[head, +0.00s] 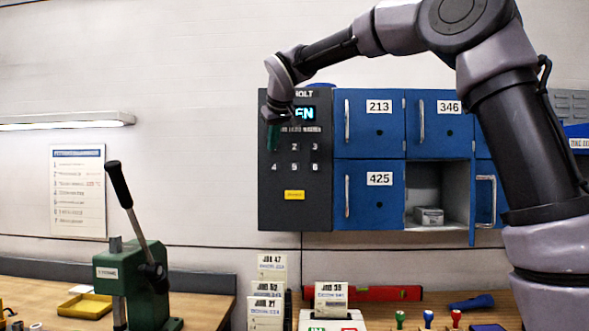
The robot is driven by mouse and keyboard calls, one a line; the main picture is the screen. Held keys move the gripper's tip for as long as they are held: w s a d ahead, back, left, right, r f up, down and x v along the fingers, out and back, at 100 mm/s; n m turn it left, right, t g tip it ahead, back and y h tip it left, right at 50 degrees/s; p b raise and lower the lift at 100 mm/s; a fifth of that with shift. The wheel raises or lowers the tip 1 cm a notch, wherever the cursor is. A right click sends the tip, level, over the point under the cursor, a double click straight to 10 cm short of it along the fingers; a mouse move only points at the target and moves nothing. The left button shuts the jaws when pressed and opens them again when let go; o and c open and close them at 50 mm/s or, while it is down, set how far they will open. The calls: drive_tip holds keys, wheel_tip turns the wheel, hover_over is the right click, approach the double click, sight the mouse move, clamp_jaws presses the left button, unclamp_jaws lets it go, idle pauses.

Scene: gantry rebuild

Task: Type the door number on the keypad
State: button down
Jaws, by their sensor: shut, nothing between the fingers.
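The dark keypad panel (294,215) is at the left end of the blue lockers. Its lit display (306,114) is partly hidden by my gripper; the letters showing look like "EN". Keys 2, 3, 4, 5 and 6 show, with a yellow key (294,195) below. The spot left of key 2 is hidden. My gripper (272,148) is shut and empty, fingers pointing down in front of the panel's upper left; I cannot tell if it touches. Locker doors read 213 (368,128), 346 (440,128) and 425 (366,204). A lower door (485,200) stands open, its compartment holding a small box (429,216).
A green lever press (130,285) and yellow tray (85,305) are on the left bench. Job cards (268,305), a red level (375,293) and several small tools are on the bench below the lockers. A notice (77,193) hangs on the wall.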

drive_tip(key=s, duration=0.5)
drive_tip(key=shift+a, duration=0.1)
idle(1.2)
drive_tip(key=s+d+f+m, duration=0.2)
drive_tip(key=s+d, duration=0.1)
drive_tip(key=d, duration=0.4)
drive_tip(key=s+d+f+m+g+h, duration=0.1)
drive_tip(key=s+d, duration=0.2)
drive_tip(key=d, duration=0.4)
drive_tip(key=s+d+f+m, duration=0.2)
drive_tip(key=s+d, duration=0.1)
drive_tip(key=d, duration=0.4)
drive_tip(key=s+d+f+m, duration=0.3)
drive_tip(key=s+d+f, duration=0.3)
drive_tip(key=s, duration=0.2)
drive_tip(key=s+d+f+m, duration=0.3)
drive_tip(key=s+d+f, duration=0.2)
drive_tip(key=s, duration=0.3)
drive_tip(key=shift+d+f+g, duration=0.35)
drive_tip(key=shift+d+g, duration=0.05)
drive_tip(key=shift+d, duration=0.2)
